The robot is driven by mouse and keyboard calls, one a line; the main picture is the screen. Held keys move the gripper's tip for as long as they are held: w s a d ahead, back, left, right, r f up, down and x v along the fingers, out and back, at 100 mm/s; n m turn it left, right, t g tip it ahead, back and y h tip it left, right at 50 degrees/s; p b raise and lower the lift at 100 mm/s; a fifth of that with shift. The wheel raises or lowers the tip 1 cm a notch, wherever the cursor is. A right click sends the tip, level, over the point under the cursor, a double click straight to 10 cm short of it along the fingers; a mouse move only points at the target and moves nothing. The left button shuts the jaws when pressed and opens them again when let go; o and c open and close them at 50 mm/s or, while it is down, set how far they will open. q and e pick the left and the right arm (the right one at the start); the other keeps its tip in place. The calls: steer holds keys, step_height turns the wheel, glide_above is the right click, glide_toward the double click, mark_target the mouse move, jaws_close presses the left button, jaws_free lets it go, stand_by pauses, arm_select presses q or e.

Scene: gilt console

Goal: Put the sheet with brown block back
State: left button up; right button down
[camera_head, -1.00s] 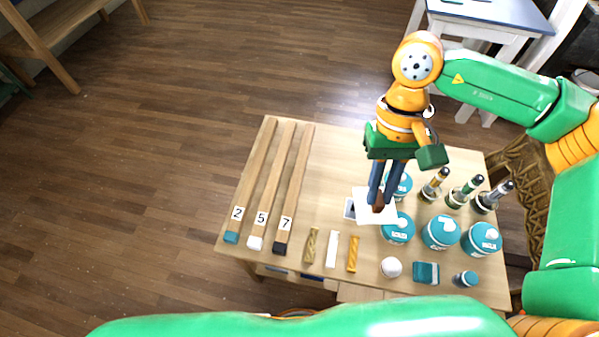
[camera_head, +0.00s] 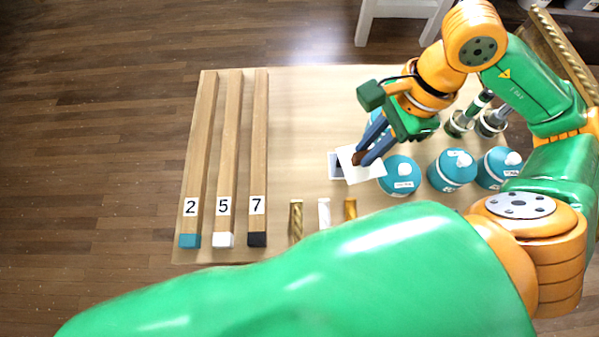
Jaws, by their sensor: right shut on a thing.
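A white sheet (camera_head: 362,168) with a brown block (camera_head: 358,158) on it shows right of the middle of the table. My right gripper (camera_head: 366,156) points down and left and is shut on the brown block. The sheet partly covers a grey-framed dark card (camera_head: 335,166) at its left edge. I cannot tell whether the sheet is lifted clear of the table. My left gripper is out of view; only the green arm crosses the bottom of the picture.
Three wooden bars (camera_head: 229,150) marked 2, 5 and 7 lie at the left. Teal jars (camera_head: 401,176) and dark-topped bottles (camera_head: 462,121) stand close right of the gripper. Gold and white sticks (camera_head: 296,218) lie in front. Bare tabletop (camera_head: 305,120) lies between bars and sheet.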

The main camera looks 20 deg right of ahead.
steer(key=shift+s+d+f+m+b, duration=0.15)
steer(key=shift+d+f+m+b, duration=0.2)
steer(key=shift+f, duration=0.3)
steer(key=shift+s+d+f+m+b, duration=0.15)
steer(key=shift+d+f+m, duration=0.15)
steer(key=shift+f+m, duration=0.25)
steer(key=shift+s+d+m+t, duration=0.1)
steer(key=shift+d+m+t, duration=0.2)
steer(key=shift+m, duration=0.1)
steer(key=shift+w+a+r+p, duration=0.2)
steer(key=shift+w+a+p, duration=0.45)
steer(key=shift+p, duration=0.6)
steer(key=w+a+f, duration=0.2)
steer(key=a+f, duration=0.1)
steer(key=w+a+f+p, duration=0.1)
steer(key=w+a+f, duration=0.2)
steer(key=f, duration=0.1)
steer(key=w+a+f, duration=0.3)
steer(key=shift+w+f, duration=0.2)
steer(key=shift+w, duration=0.05)
step_height(320, 180, down, 3)
steer(key=shift+r+p, duration=0.15)
steer(key=shift+p, duration=0.25)
steer(key=shift+f, duration=0.3)
steer(key=c, duration=0.8)
jaws_free()
steer(key=shift+c, duration=0.2)
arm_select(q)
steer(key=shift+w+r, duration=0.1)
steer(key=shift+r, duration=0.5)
